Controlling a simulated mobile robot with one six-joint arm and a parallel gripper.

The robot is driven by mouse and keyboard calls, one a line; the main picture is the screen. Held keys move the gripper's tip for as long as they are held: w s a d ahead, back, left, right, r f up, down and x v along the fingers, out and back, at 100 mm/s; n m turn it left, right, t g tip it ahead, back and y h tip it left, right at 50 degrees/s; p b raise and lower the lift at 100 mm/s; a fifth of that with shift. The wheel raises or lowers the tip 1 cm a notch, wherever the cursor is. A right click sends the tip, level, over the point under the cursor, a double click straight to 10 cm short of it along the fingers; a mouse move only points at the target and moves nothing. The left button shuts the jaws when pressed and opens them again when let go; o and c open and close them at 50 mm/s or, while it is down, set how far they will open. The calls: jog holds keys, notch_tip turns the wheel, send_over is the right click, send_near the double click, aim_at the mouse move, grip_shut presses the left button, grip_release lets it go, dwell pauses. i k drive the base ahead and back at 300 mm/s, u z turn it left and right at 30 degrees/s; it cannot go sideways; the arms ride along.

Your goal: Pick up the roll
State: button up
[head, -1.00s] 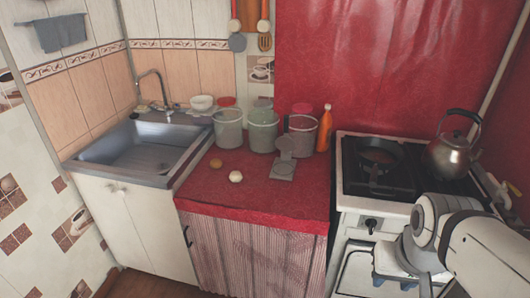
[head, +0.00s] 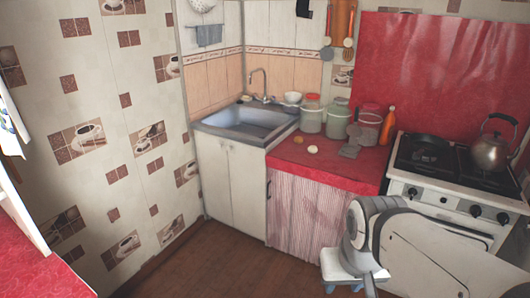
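Two small round items lie on the red counter (head: 345,176), left of the middle. One is tan-brown (head: 298,139) and looks like the roll. The other is a pale, whitish round item (head: 312,149) just to its right and nearer the front. They are too small to tell for certain which is the roll. My gripper (head: 343,288) is at the bottom, right of centre, in front of and below the counter edge, well apart from both items. Its two bluish fingertips are spread with nothing seen between them.
Several jars (head: 338,119), an orange bottle (head: 388,127) and a grey scale-like object (head: 351,148) stand behind and right of the items. A sink (head: 243,124) is left, a stove with a kettle (head: 490,151) right. Wooden floor (head: 215,262) is open in front.

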aim_at(312, 149)
jog(key=u, duration=0.6)
jog(key=i, duration=2.15)
jog(key=z, duration=1)
jog(key=i, duration=0.85)
jog(key=z, duration=0.65)
